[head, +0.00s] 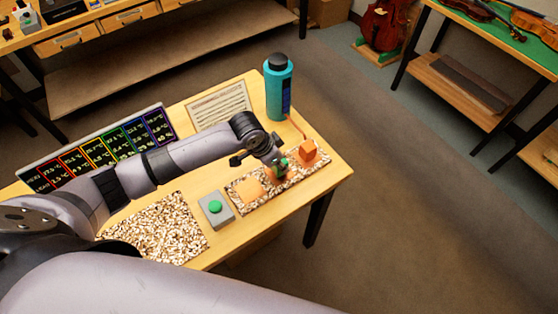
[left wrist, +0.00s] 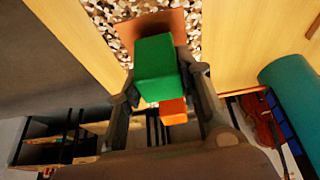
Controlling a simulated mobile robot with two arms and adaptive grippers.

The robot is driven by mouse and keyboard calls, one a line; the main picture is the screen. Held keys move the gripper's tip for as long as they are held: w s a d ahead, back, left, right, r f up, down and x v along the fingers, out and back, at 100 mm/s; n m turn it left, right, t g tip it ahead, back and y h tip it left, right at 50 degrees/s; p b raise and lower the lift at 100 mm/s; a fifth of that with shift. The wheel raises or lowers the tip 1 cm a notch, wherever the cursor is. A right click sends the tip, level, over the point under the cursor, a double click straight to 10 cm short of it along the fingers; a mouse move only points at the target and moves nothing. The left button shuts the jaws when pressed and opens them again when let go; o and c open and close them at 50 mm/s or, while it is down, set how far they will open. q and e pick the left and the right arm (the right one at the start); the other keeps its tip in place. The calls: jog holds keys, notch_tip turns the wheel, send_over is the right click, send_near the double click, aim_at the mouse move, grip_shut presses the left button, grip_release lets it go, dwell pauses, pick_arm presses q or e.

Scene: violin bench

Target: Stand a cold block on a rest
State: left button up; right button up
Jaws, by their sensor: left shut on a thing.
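My left gripper (head: 279,168) is over the speckled strip (head: 240,207) at the right end of the bench. It is shut on a green block (left wrist: 155,68), which shows between its fingers in the left wrist view. In the head view the fingers mostly hide the block. An orange square pad (left wrist: 178,22) lies on the strip just beyond the block; whether they touch is unclear. Another flat orange pad (head: 251,190) lies on the strip to the left. An orange block (head: 308,151) stands at the strip's right end. My right gripper is not in view.
A teal cylinder (head: 278,92) with a cord stands behind the strip. A grey box with a green button (head: 215,208), a speckled mat (head: 155,228), a coloured display panel (head: 90,150) and a printed sheet (head: 218,105) are on the bench (head: 330,180).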

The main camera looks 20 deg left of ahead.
pick_arm(q)
jog(key=shift+f, duration=0.5)
jog(key=o, duration=1.2)
jog(key=v, duration=1.2)
